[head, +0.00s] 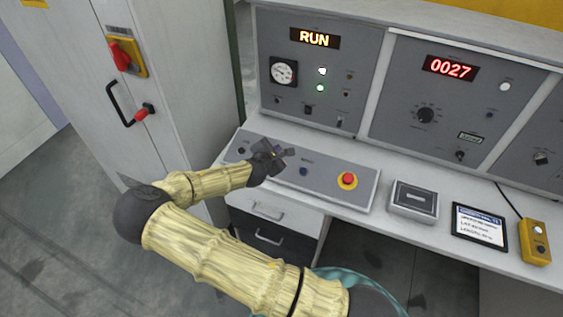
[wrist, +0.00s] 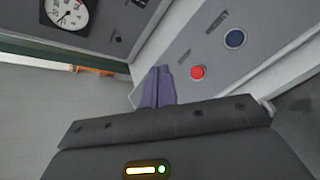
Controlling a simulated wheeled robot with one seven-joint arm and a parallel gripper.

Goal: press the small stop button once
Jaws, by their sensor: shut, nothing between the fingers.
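In the wrist view a small red button (wrist: 198,72) stands on the sloped grey panel, and a dark blue button (wrist: 234,39) is beyond it, up and right. The labels beside them are too blurred to read. My gripper (wrist: 160,72) is shut and empty, its fingertips left of the red button and apart from it in the picture. In the head view my gripper (head: 275,152) is over the left part of the console panel (head: 325,184) and hides the small red button. The blue button (head: 303,171) shows to its right.
A large red mushroom button (head: 347,180) on a yellow base is further right on the panel. A grey box (head: 413,201), a tablet (head: 480,226) and a yellow pendant (head: 534,242) lie on the desk. The upright panel's display (head: 315,38) reads RUN; the counter (head: 449,68) reads 0027.

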